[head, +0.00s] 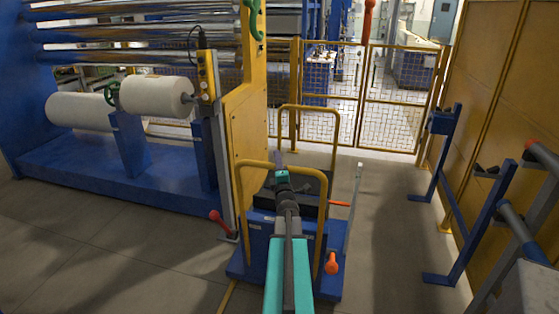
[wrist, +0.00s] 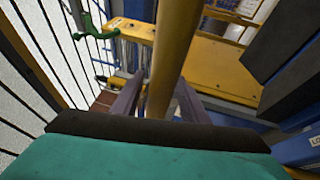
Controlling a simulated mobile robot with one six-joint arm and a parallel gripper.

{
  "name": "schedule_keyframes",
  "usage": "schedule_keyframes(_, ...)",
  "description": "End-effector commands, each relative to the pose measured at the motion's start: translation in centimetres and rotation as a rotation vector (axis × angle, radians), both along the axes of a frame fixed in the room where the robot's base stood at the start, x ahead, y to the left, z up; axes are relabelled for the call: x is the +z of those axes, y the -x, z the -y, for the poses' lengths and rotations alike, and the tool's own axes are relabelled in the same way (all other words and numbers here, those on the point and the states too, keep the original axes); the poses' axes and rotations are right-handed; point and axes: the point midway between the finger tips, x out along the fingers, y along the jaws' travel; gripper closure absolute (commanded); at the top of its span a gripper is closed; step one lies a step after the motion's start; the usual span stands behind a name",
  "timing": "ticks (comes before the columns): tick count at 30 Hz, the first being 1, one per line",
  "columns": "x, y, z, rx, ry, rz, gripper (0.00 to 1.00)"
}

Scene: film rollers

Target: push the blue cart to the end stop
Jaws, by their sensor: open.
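The blue cart (head: 258,250) stands on the floor in the middle of the head view. It has a blue base, a dark top and yellow hoop handles (head: 318,240). My gripper (head: 279,160) is at the near hoop, over the cart, and partly hidden by my own arm. In the wrist view my gripper's fingers (wrist: 157,98) are open, one on each side of a yellow bar (wrist: 176,45). I cannot tell whether they touch it. I cannot make out the end stop for sure in either view.
A blue roller stand (head: 120,180) with white film rolls (head: 155,96) is on the left, beside a yellow panel (head: 245,130). A mesh fence (head: 330,95) closes the back. A blue rack (head: 450,200) stands at the right. The floor between cart and rack is clear.

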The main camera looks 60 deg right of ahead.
Motion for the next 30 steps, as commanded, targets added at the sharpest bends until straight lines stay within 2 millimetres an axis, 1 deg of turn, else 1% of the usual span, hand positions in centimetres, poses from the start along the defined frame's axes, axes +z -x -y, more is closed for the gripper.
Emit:
schedule_keyframes(3, 0.1, -0.3, 0.3, 0.0, 0.0, 0.0, 0.6)
schedule_keyframes(13, 0.1, -0.3, 0.4, -0.001, 0.0, 0.0, 0.6)
schedule_keyframes(14, 0.1, -0.3, 0.4, -0.001, 0.0, 0.0, 0.63)
schedule_keyframes(18, 0.1, -0.3, 0.4, -0.001, 0.0, 0.0, 0.87)
schedule_keyframes(20, 0.1, -0.3, 0.4, -0.001, 0.0, 0.0, 0.97)
schedule_keyframes(21, 0.1, -0.3, 0.4, -0.001, 0.0, 0.0, 1.0)
schedule_keyframes(23, 0.1, -0.3, 0.4, -0.001, 0.0, 0.0, 1.0)
schedule_keyframes(24, -0.1, -0.5, 3.0, -0.005, 0.002, -0.001, 1.0)
schedule_keyframes(25, 0.0, -0.2, 1.7, -0.004, 0.0, -0.001, 1.0)
schedule_keyframes(26, 0.1, -0.1, 1.3, -0.004, 0.0, -0.001, 1.0)
schedule_keyframes(30, 0.0, -0.2, 0.9, -0.003, -0.002, -0.001, 1.0)
